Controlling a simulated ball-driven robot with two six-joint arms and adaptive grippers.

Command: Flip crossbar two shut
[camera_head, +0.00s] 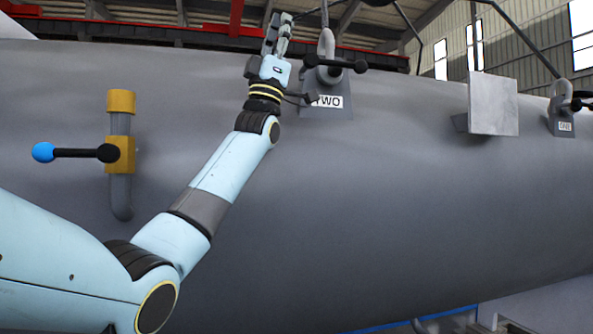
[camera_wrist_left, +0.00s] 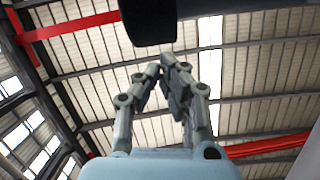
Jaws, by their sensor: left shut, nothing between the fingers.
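Crossbar two (camera_head: 338,63) is a short black bar with rounded ends. It lies about level across a grey bracket below a grey curved pipe piece (camera_head: 326,43), above the white label TWO (camera_head: 328,101). My left gripper (camera_head: 283,20) points upward just left of the crossbar, its fingertips higher than the bar. Its fingers look closed together with nothing between them. In the left wrist view the fingers (camera_wrist_left: 166,65) come together below a dark blunt shape (camera_wrist_left: 148,22) at the top edge, which may be the bar's end. My right gripper is out of view.
The large grey shell (camera_head: 400,180) fills the middle. A yellow valve (camera_head: 121,153) with a blue-tipped lever (camera_head: 43,152) is at left. A square grey plate (camera_head: 494,103) juts out at right, and another labelled bracket (camera_head: 563,118) stands at the far right.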

